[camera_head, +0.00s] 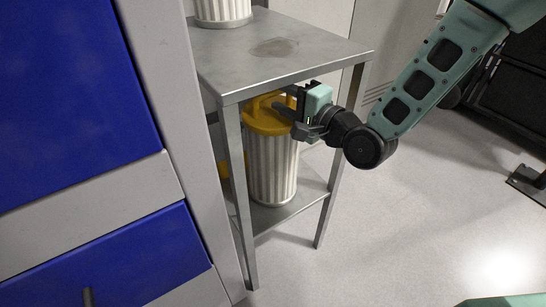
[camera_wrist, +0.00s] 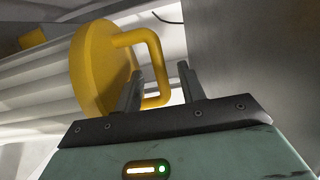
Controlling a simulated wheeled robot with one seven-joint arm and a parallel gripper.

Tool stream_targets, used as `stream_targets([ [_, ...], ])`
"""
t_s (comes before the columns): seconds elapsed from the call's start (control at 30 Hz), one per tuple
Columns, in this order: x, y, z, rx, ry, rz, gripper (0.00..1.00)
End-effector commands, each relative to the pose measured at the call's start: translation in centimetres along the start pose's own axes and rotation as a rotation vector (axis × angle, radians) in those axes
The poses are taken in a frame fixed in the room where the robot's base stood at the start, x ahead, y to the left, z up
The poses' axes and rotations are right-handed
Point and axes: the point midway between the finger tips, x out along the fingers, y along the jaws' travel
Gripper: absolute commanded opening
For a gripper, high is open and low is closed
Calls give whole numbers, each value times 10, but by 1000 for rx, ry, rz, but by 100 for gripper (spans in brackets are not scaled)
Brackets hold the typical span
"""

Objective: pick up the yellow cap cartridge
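The yellow cap cartridge stands upright on the lower shelf of a steel table, with a pleated white body (camera_head: 272,172) and a yellow cap (camera_head: 262,118). Its cap (camera_wrist: 98,65) and looped handle (camera_wrist: 155,62) show in the wrist view. My gripper (camera_head: 285,105) reaches in from the right, under the tabletop, at the cap. In the wrist view my gripper (camera_wrist: 160,88) is open, with the outer bar of the handle showing between its two fingers. There are gaps beside the bar, and I cannot tell whether either finger touches it.
The steel tabletop (camera_head: 290,62) is close above my gripper, and a table leg (camera_head: 240,200) stands in front of the cartridge. Another white pleated cartridge (camera_head: 222,12) stands on top. A yellow thing (camera_head: 223,168) is partly hidden behind.

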Motion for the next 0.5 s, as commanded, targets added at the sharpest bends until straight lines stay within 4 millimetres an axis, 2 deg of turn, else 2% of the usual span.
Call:
stream_targets([
  [0.27, 6, 0, 0, 0, 0, 1, 40],
  [0.3, 6, 0, 0, 0, 0, 1, 37],
  [0.43, 6, 0, 0, 0, 0, 1, 1],
  [0.5, 6, 0, 0, 0, 0, 1, 0],
])
